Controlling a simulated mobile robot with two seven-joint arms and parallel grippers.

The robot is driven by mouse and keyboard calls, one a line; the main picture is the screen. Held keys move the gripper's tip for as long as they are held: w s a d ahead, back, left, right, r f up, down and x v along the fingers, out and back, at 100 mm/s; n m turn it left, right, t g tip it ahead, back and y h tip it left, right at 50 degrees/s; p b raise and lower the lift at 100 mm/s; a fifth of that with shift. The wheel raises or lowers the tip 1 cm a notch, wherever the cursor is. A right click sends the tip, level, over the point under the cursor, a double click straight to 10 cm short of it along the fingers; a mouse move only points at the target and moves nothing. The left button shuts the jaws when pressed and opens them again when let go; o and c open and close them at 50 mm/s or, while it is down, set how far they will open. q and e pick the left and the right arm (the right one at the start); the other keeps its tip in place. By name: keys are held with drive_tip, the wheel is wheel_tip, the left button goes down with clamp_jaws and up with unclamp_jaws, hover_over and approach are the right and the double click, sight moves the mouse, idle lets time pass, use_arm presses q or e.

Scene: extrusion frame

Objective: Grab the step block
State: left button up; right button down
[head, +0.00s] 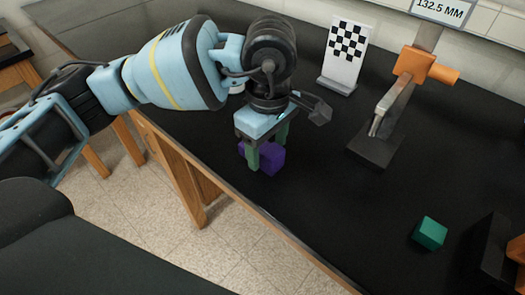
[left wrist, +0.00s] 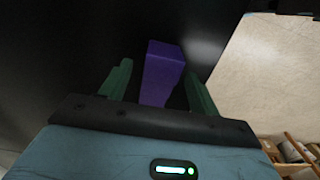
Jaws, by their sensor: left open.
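A purple block (head: 272,158), which looks like the step block, sits on the black bench top close to its front edge. My left gripper (head: 266,150) points down over it, with its green fingers on either side of the block. In the left wrist view the purple block (left wrist: 162,75) stands between the two spread fingers (left wrist: 158,82), with a visible gap on each side. The left gripper is open. Part of the block is hidden behind a finger in the head view. My right gripper is not in view.
A green cube (head: 430,233) lies on the bench at the right. A checkered board on a stand (head: 344,60) and an orange-and-grey measuring stand (head: 376,147) are farther back. A dark object with orange parts (head: 497,255) is at the right edge. The bench middle is clear.

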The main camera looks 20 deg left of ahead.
use_arm(q)
drive_tip(key=shift+f, duration=0.95)
drive_tip(key=c, duration=1.1)
drive_tip(key=shift+r, duration=0.1)
drive_tip(key=shift+r, duration=0.8)
drive_tip(key=shift+s+a+r, duration=0.1)
drive_tip(key=shift+s+r, duration=0.1)
drive_tip(key=shift+r, duration=0.25)
drive_tip(key=shift+s+r, duration=0.15)
drive_tip(key=shift+r, duration=0.3)
drive_tip(key=s+a, duration=0.1)
drive_tip(key=s, duration=0.3)
drive_tip(key=s+a+r+b, duration=0.1)
drive_tip(key=s+a, duration=0.1)
drive_tip(key=s, duration=0.3)
drive_tip(key=s+a, duration=0.2)
drive_tip(key=s, duration=0.3)
drive_tip(key=shift+s+a+r+b, duration=0.1)
drive_tip(key=shift+s+r+b, duration=0.15)
drive_tip(key=shift+b, duration=0.1)
